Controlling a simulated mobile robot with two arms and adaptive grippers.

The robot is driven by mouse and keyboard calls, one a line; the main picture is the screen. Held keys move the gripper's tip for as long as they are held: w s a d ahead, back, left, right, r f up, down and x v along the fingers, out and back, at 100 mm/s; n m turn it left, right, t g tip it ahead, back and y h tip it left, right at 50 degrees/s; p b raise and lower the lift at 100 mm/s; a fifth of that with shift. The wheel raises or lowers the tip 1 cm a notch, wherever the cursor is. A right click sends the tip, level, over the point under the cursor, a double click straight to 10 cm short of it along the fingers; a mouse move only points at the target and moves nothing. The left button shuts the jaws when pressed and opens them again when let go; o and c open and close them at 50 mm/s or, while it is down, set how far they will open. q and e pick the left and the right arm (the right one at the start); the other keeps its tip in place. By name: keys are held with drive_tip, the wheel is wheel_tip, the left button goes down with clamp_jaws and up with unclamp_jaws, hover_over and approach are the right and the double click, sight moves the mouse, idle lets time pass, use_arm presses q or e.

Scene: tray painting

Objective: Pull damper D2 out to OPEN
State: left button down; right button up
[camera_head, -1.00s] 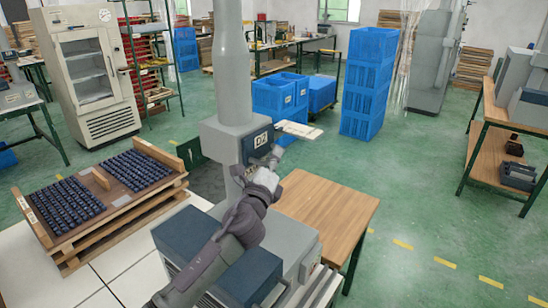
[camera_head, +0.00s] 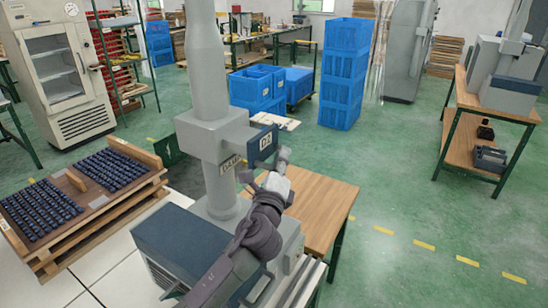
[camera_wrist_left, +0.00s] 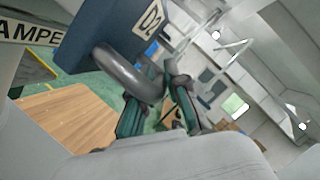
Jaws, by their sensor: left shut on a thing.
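Damper D2 (camera_head: 264,143) is a dark blue block with a white D2 label. It stands out from the right side of the grey duct box (camera_head: 207,139). In the left wrist view the damper block (camera_wrist_left: 100,35) carries a grey curved handle (camera_wrist_left: 128,75). My left gripper (camera_head: 280,160) is at the handle, its green fingers (camera_wrist_left: 153,88) on either side of the handle's end, shut on it. The exact contact is partly hidden. A DAMPER label (camera_head: 230,163) shows on the box below and left of the block. My right gripper is not in view.
A grey machine with a blue top (camera_head: 185,245) stands under the duct. A wooden table (camera_head: 325,205) is right of it. A tray of dark pieces (camera_head: 75,200) lies on the left. Blue crates (camera_head: 343,75) stand behind. The green floor at right is open.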

use_arm(q)
drive_tip(key=shift+s+d+f, duration=0.1)
drive_tip(key=shift+d+f, duration=0.05)
drive_tip(key=shift+d, duration=0.05)
drive_tip(key=c, duration=1.2)
unclamp_jaws()
drive_tip(key=shift+s+d, duration=0.1)
drive_tip(key=shift+d, duration=0.05)
drive_tip(key=shift+a, duration=0.2)
drive_tip(key=shift+s+a, duration=0.15)
drive_tip(key=shift+s, duration=0.25)
drive_tip(key=v, duration=0.6)
drive_tip(key=shift+s, duration=0.3)
